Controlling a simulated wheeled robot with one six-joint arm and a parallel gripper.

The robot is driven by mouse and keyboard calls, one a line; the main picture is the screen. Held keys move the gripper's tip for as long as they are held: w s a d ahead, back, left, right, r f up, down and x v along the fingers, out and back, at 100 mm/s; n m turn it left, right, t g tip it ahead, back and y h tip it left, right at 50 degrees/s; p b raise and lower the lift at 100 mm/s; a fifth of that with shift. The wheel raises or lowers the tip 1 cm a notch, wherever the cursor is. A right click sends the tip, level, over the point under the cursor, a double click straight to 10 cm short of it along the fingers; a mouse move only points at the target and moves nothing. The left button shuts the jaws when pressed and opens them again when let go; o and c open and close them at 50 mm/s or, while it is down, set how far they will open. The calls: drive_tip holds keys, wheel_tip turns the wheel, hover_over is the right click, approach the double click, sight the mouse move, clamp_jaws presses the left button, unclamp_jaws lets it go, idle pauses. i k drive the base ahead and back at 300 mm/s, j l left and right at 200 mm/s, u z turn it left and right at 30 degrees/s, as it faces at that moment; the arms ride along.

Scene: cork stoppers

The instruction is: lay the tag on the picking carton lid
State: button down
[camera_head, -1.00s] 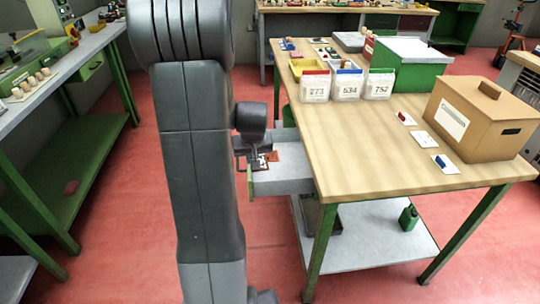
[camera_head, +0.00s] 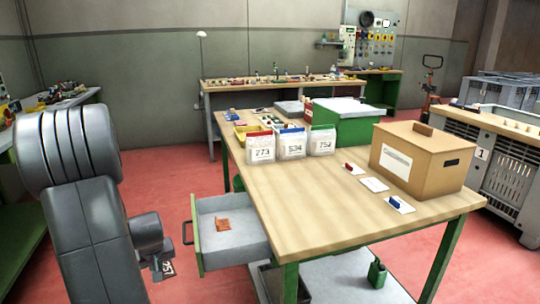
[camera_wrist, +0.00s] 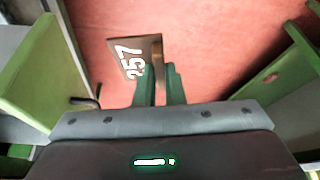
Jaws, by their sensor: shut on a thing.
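A dark tag (camera_wrist: 137,60) with the white number 257 is between the fingers of my gripper (camera_wrist: 160,82) in the wrist view. My gripper is shut on it, over the red floor. In the head view my gripper (camera_head: 158,268) is low at the left, beside the open drawer, and the tag (camera_head: 168,268) shows small there. The brown cardboard carton (camera_head: 408,170) stands on the right of the workbench, far from my gripper. Its lid (camera_head: 440,143) is closed, with a raised piece on top and no tag visible on it.
The open drawer (camera_head: 262,250) holds an orange piece (camera_head: 223,224). On the workbench (camera_head: 300,225) are several numbered bags (camera_head: 291,144), a green box (camera_head: 345,128) and small cards (camera_head: 374,185). The bench front is mostly bare. Grey crates (camera_head: 500,92) stand at the right.

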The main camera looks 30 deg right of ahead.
sight(408, 135)
drive_tip(key=u, duration=0.6)
drive_tip(key=k+u, duration=0.1)
drive_tip(key=u, duration=0.45)
drive_tip(key=k+u, duration=0.1)
drive_tip(key=u, duration=1.05)
drive_tip(key=k+u, duration=0.1)
drive_tip(key=u, duration=0.5)
drive_tip(key=j+u, duration=0.15)
drive_tip(key=u, duration=0.4)
drive_tip(key=j+u, duration=0.1)
drive_tip(key=u, duration=0.5)
drive_tip(key=k+j+u, duration=0.1)
drive_tip(key=u, duration=0.45)
drive_tip(key=k+j+u, duration=0.2)
drive_tip(key=j+u, duration=1.15)
drive_tip(key=j, duration=0.25)
drive_tip(key=j+z, duration=0.15)
drive_tip(key=j, duration=0.55)
drive_tip(key=j+z, duration=0.2)
drive_tip(key=j, duration=0.55)
drive_tip(key=k+j+z, duration=0.15)
drive_tip(key=j, duration=0.55)
drive_tip(key=j+z, duration=0.6)
drive_tip(key=z, duration=0.15)
drive_tip(key=k+j+z, duration=0.1)
drive_tip(key=j+z, duration=0.25)
drive_tip(key=k+j+z, duration=0.1)
drive_tip(key=z, duration=1.5)
